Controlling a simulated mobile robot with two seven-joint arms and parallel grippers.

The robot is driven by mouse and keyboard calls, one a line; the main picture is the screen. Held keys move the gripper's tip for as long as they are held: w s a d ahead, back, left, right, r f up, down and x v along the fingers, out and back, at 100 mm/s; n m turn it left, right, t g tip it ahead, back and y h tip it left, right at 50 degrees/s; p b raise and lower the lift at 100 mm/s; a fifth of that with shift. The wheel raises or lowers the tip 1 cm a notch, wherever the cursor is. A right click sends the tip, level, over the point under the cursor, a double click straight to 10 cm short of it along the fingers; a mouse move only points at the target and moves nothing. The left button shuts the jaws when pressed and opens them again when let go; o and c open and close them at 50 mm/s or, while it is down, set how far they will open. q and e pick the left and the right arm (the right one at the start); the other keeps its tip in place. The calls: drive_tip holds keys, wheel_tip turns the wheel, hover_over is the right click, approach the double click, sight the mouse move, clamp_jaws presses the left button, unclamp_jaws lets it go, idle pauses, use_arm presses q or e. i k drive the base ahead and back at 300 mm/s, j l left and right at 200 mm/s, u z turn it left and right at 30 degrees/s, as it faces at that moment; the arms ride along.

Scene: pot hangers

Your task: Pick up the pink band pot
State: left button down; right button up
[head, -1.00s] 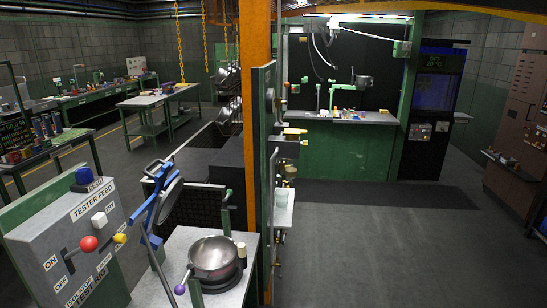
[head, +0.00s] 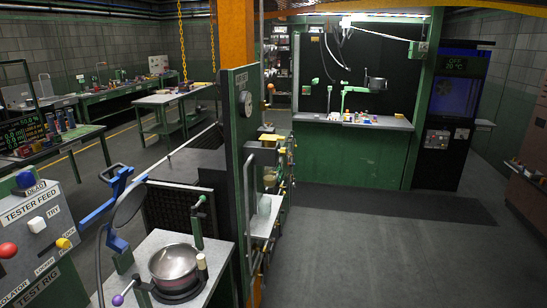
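A round metal pot (head: 173,264) sits upright on a dark round base on the grey test bench at the lower left. Neither of my grippers shows in the head view.
A grey control panel (head: 32,228) with coloured knobs stands at the left edge. An orange post (head: 236,36) and green partition (head: 243,130) rise right of the pot. A workbench (head: 354,123) stands at the back. The grey floor (head: 375,255) at the right is clear.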

sight(173, 268)
drive_tip(key=i+l, duration=0.15)
drive_tip(key=l, duration=0.2)
drive_tip(key=i+l+u, duration=0.15)
drive_tip(key=l, duration=0.2)
drive_tip(key=i+l, duration=0.1)
drive_tip(key=l, duration=0.25)
drive_tip(key=i+l+u, duration=0.1)
drive_tip(key=i+l, duration=0.3)
drive_tip(key=i+l+u, duration=0.15)
drive_tip(key=i+l, duration=0.2)
drive_tip(key=l, duration=0.2)
drive_tip(key=i+l, duration=0.15)
drive_tip(key=i, duration=0.35)
drive_tip(key=i+l+u, duration=0.1)
drive_tip(key=i, duration=0.4)
drive_tip(key=i+l+u, duration=0.1)
drive_tip(key=i+l, duration=0.15)
drive_tip(key=i, duration=0.25)
drive_tip(key=u, duration=2.35)
